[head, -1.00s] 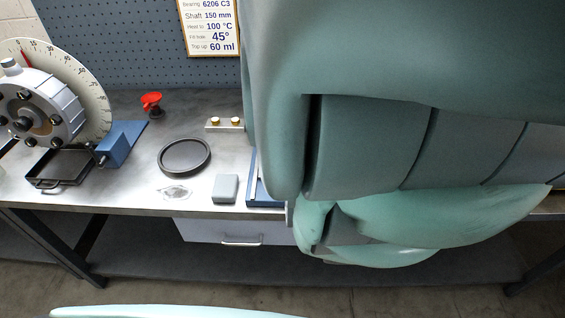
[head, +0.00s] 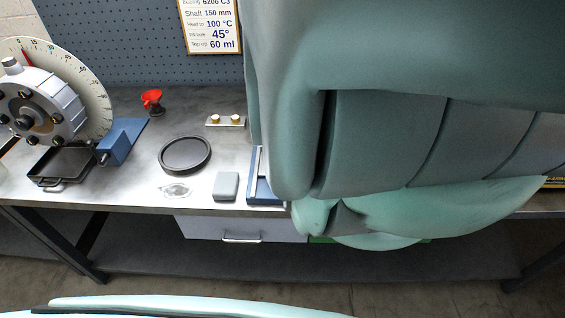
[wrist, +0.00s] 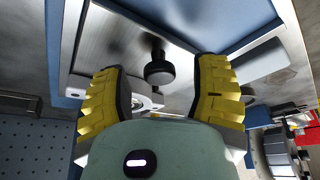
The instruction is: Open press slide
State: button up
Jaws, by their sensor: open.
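In the wrist view, my gripper (wrist: 162,66) is open, with its two yellow fingers apart. A black round knob (wrist: 160,73) on a short stem shows between the fingertips; I cannot tell if either finger touches it. Behind it is a bare metal plate (wrist: 104,40) in a blue frame (wrist: 200,14), which looks like the press slide. In the head view, part of a blue-framed fixture (head: 262,191) shows at the bench's front edge. My arm hides the rest of it, and my gripper is not visible there.
A grey block (head: 226,185), a black ring (head: 185,154) and a small clear bag (head: 175,191) lie left of the fixture. The rotor housing (head: 42,103) is at far left.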

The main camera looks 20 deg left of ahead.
jog(key=shift+c, duration=0.3)
grip_shut()
dwell(0.4)
